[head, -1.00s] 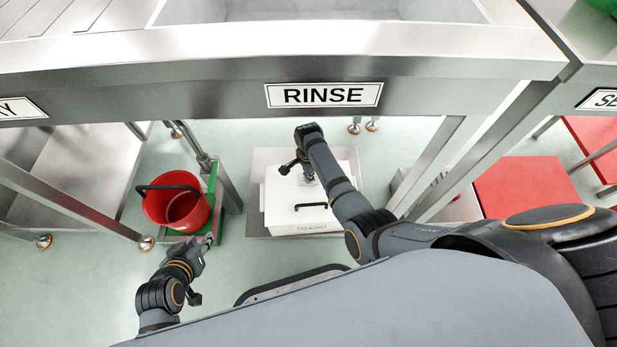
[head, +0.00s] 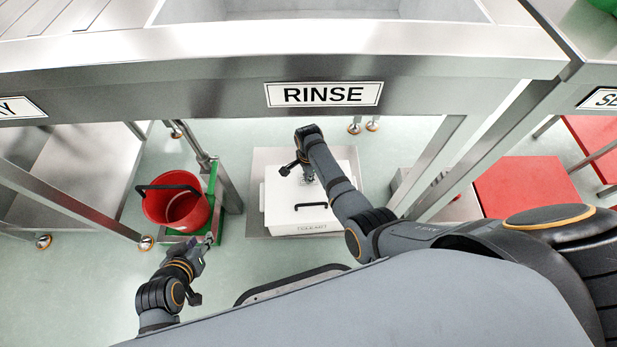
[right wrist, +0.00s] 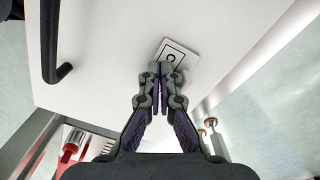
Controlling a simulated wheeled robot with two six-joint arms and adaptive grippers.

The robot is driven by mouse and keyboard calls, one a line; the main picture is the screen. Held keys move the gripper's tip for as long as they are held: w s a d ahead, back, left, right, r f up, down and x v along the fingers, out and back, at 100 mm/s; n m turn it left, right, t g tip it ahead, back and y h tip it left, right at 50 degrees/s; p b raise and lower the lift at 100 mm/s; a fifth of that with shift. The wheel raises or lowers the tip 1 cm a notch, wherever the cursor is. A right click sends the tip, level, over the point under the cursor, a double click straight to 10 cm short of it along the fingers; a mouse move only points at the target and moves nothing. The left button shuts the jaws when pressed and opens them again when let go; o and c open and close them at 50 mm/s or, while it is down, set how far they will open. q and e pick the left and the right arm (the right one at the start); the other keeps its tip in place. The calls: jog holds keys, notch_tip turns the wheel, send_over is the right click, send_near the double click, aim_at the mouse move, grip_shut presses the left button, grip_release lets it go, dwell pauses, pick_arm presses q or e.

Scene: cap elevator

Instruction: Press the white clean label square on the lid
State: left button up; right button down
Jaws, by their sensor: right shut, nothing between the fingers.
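The white box's lid (head: 285,205) is under the rinse sink, with a black bar handle (head: 311,205) near its front edge. The lid (right wrist: 105,85) fills much of the right wrist view. The white label square (right wrist: 178,52), with a black frame and mark, lies on it and looks turned relative to the picture. My right gripper (right wrist: 165,72) is shut and empty, its fingertips over the label's near edge and hiding part of it. I cannot tell whether they touch it. My left gripper (head: 208,242) is low at the left, away from the lid; its jaw opening is unclear.
The box stands on a grey tray (head: 258,228) on the floor. A red bucket (head: 172,208) stands on a green base to its left. Metal table legs stand on both sides, and the RINSE beam (head: 200,98) crosses above. A red surface (head: 525,190) is at the right.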

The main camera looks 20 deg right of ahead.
dwell(0.5)
notch_tip(320, 180, up, 5)
jog(key=p, duration=0.5)
jog(key=shift+p, duration=0.4)
jog(key=shift+f, duration=0.1)
